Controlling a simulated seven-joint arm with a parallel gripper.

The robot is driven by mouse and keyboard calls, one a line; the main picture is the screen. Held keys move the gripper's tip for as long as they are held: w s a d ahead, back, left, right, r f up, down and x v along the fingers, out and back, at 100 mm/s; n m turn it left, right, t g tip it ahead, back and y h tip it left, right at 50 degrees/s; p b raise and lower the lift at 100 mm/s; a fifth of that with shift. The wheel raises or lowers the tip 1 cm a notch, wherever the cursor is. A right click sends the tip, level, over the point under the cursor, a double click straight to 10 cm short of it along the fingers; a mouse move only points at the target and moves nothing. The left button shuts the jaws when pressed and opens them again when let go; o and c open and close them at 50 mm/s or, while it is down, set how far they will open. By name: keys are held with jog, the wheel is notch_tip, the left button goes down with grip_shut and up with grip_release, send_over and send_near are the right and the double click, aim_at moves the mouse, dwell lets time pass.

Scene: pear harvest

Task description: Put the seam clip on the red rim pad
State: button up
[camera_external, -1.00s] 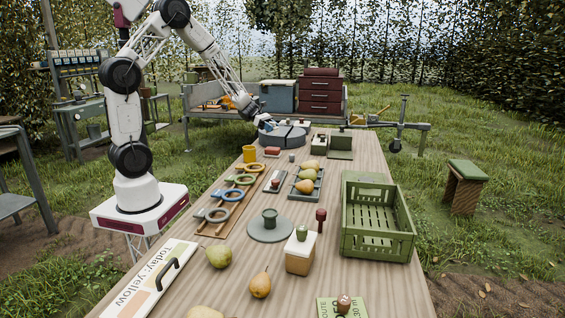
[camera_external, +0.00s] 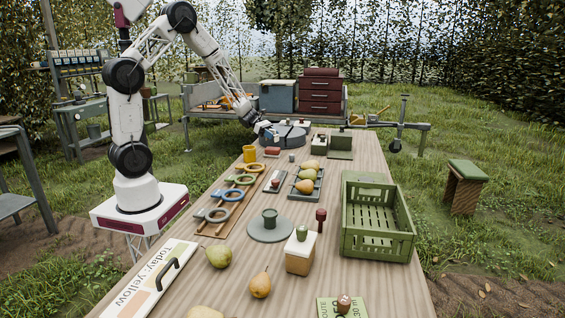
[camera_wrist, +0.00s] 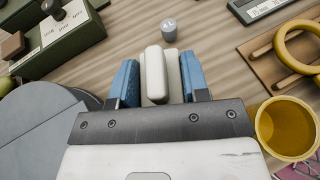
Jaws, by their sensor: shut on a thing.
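My gripper (camera_wrist: 157,82) shows blue fingers in the wrist view, shut on a cream, rounded piece that I take to be the seam clip (camera_wrist: 154,72). In the external view my gripper (camera_external: 267,129) is at the table's far end, by the round grey drum (camera_external: 296,139); the clip is too small to make out there. The drum also shows at the left of the wrist view (camera_wrist: 40,125). A small red block (camera_external: 272,151) lies in front of the drum, but I cannot tell whether it is the red rim pad. No red pad shows clearly in the wrist view.
A yellow cup (camera_external: 249,153) stands beside the drum, to the right of my gripper in the wrist view. A small grey weight (camera_wrist: 169,28) stands beyond the fingertips. Green boxes (camera_external: 340,148), a ring rack (camera_external: 226,205) and a green crate (camera_external: 377,240) occupy the table.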

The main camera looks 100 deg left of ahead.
aim_at(273, 148)
jog(key=shift+f, duration=0.15)
jog(key=shift+f, duration=1.85)
jog(key=shift+f, duration=0.1)
jog(key=o, duration=0.9)
jog(key=shift+v, duration=6.05)
